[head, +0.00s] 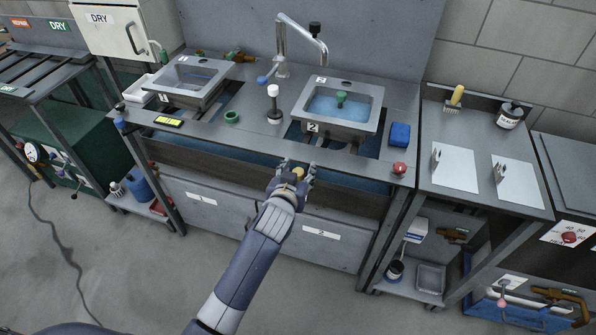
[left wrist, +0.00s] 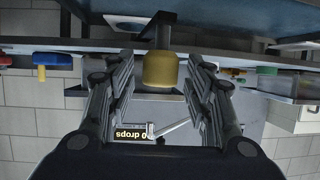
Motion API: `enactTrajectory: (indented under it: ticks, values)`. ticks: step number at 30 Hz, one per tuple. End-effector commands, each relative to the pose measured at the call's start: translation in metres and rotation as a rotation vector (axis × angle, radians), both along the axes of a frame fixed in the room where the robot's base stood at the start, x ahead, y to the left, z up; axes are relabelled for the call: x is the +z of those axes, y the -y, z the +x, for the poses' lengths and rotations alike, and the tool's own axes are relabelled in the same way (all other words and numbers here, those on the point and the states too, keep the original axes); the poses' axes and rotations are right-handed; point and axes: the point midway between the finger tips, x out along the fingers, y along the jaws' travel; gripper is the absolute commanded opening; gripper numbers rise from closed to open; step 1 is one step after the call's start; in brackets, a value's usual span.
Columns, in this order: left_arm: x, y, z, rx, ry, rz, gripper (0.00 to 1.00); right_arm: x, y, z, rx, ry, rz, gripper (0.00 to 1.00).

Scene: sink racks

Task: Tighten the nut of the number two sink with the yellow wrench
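The number two sink (head: 363,124) is a steel basin in the countertop, tagged "2", with blue water and a green piece in it. My left gripper (head: 293,168) is at the counter's front edge, in front of that sink. The nut cannot be made out. My right gripper is out of view.
A tall faucet (head: 282,52) stands behind the sinks. A second basin (head: 188,93) is on the left. A blue block (head: 400,134) and a red knob (head: 400,168) sit right of the sink. The floor in front is clear.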

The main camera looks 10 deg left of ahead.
Motion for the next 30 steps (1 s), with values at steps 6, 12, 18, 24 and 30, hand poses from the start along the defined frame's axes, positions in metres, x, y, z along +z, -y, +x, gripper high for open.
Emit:
enactTrajectory:
  ticks: [6, 12, 18, 24, 30]
  values:
    - [0.0, 0.0, -0.003, 0.0, -0.002, 0.0, 0.47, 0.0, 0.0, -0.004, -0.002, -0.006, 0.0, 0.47]
    - [0.008, -0.001, -0.024, -0.001, -0.002, 0.0, 0.47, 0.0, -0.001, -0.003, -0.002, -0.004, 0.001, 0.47]
    - [0.023, -0.003, -0.059, 0.0, -0.002, -0.001, 0.47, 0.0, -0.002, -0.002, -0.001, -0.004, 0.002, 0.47]
    - [0.036, -0.004, -0.091, -0.001, -0.002, 0.0, 0.47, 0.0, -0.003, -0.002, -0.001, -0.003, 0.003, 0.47]
    - [0.044, -0.005, -0.108, 0.0, -0.001, 0.0, 0.47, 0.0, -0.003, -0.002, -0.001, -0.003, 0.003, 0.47]
